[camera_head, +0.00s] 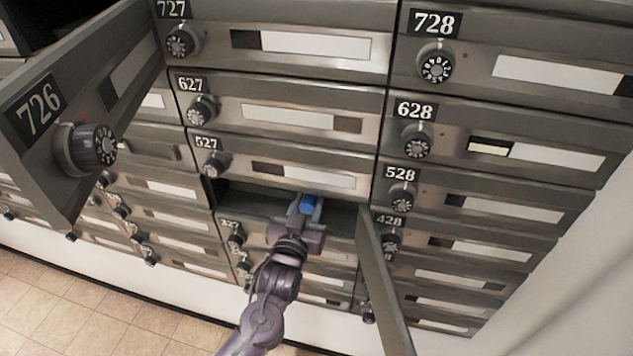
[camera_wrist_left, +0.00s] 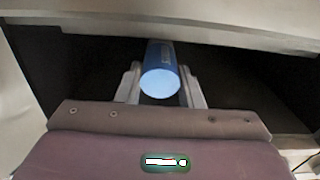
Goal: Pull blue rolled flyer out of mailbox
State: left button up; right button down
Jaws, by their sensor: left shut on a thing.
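The blue rolled flyer (camera_head: 308,204) is at the opening of an open mailbox (camera_head: 340,217) below the box numbered 527. My left gripper (camera_head: 300,207) is at that opening and shut on the flyer. In the left wrist view the flyer (camera_wrist_left: 161,72) shows its pale round end toward me, between the two fingers of the gripper (camera_wrist_left: 160,88). Its far end goes back under the upper edge of the compartment and is hidden. My right gripper is not in view.
The open mailbox's door (camera_head: 384,290) hangs out to the right of the opening. Another open door, numbered 726 (camera_head: 85,125), juts out at the upper left. Closed boxes with dial knobs surround the opening. Tiled floor (camera_head: 90,315) shows at the lower left.

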pick_arm(q)
jog(key=p+v, duration=0.9)
jog(key=v, duration=1.1)
jog(key=shift+w+r, duration=0.1)
